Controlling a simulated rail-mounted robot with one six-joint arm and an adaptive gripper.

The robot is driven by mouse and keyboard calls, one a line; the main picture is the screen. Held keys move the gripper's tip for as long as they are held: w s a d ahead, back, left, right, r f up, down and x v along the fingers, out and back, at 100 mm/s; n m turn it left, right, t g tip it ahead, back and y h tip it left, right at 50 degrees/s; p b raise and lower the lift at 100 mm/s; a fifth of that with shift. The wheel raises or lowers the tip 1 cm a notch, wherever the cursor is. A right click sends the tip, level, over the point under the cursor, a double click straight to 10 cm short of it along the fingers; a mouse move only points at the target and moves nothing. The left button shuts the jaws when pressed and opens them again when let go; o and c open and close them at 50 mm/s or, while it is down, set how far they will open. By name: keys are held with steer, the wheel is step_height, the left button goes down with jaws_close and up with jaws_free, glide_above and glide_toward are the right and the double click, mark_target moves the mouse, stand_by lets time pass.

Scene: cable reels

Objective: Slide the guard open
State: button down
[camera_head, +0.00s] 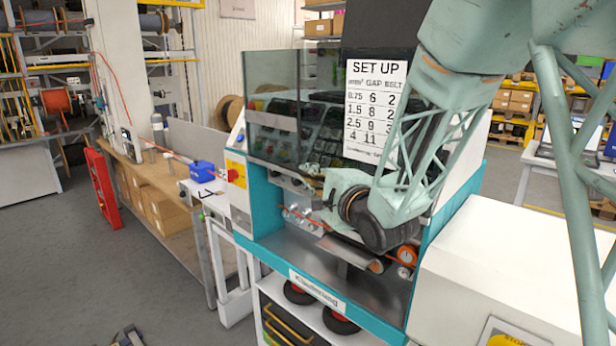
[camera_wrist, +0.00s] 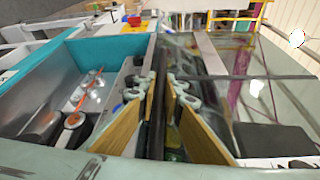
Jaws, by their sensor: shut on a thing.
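The guard (camera_head: 272,105) is a clear, tinted panel on the upper front of the teal-framed machine. In the head view its lower edge lies above the rollers and the orange cable, which show below it. My gripper (camera_head: 312,188) is at this lower edge, partly hidden by my wrist. In the wrist view my gripper (camera_wrist: 160,105) has its tan-padded fingers on both sides of a long dark bar (camera_wrist: 158,65) and is shut on it. The clear guard panel (camera_wrist: 215,75) extends to the right of the bar. The exact contact is partly hidden.
A set-up sign (camera_head: 376,108) stands behind my arm. The open bay holds an orange cable run (camera_wrist: 88,88) and rollers (camera_head: 350,250). A control box with a red knob (camera_head: 234,174) is left of the guard. A white cabinet (camera_head: 480,265) stands at right.

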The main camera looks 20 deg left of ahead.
steer(key=c, duration=2.7)
jaws_free()
steer(key=shift+s+d, duration=0.1)
steer(key=shift+v, duration=5.9)
